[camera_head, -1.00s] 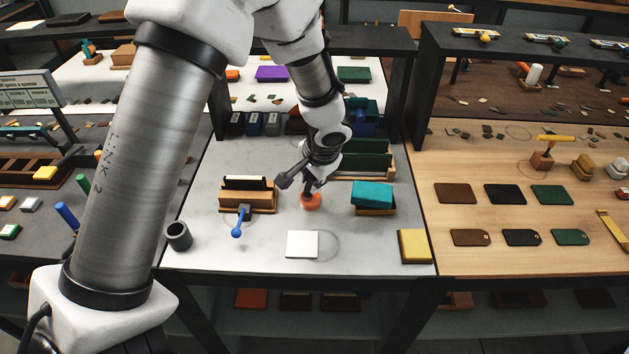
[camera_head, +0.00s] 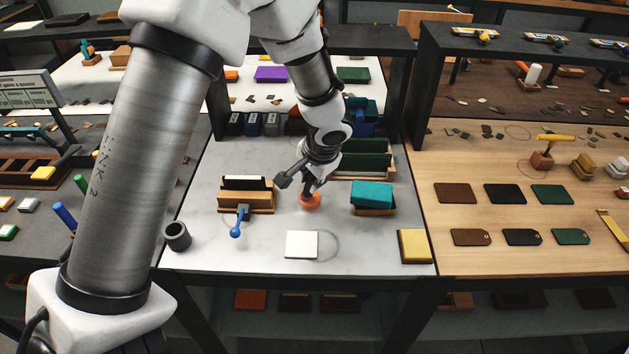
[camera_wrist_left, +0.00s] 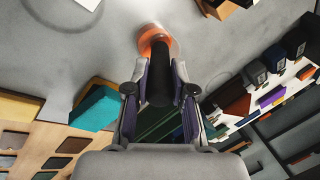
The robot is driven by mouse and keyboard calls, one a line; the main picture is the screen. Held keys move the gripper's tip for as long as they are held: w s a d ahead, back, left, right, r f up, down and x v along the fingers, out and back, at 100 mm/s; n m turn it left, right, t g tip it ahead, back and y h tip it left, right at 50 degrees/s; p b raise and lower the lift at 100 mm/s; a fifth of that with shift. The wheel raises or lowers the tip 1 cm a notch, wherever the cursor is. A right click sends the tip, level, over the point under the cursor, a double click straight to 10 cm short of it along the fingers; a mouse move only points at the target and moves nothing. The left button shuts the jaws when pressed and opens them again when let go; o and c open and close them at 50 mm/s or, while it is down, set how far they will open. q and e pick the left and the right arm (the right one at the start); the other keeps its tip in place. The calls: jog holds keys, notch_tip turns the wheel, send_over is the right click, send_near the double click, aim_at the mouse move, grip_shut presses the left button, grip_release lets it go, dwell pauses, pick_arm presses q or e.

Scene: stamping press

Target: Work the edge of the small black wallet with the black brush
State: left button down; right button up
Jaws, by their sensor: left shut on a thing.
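My left gripper (camera_head: 308,183) points down over the grey table (camera_head: 210,250). In the left wrist view its fingers (camera_wrist_left: 160,85) are shut on a black handle (camera_wrist_left: 161,80), which seems to be the black brush. A round orange piece (camera_wrist_left: 155,40) is at the handle's far end; it also shows in the head view (camera_head: 310,201), low over or on the table. I cannot tell whether it is part of the brush or a pot. A dark flat piece with a pale edge, possibly the small black wallet (camera_head: 246,183), stands in a wooden holder (camera_head: 245,202), left of my gripper. My right gripper is out of view.
A blue-handled lever (camera_head: 237,226) sits before the holder. A white square (camera_head: 301,244) lies in front, with a dark cup (camera_head: 178,236) at left. A teal block (camera_head: 371,194) and a yellow block (camera_head: 413,246) are at right. Green racks (camera_head: 362,160) stand behind.

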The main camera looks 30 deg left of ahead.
pick_arm(q)
notch_tip(320, 180, up, 8)
jog(key=p, duration=0.6)
jog(key=shift+r+p, duration=0.15)
jog(key=shift+p, duration=0.15)
dwell(1.2)
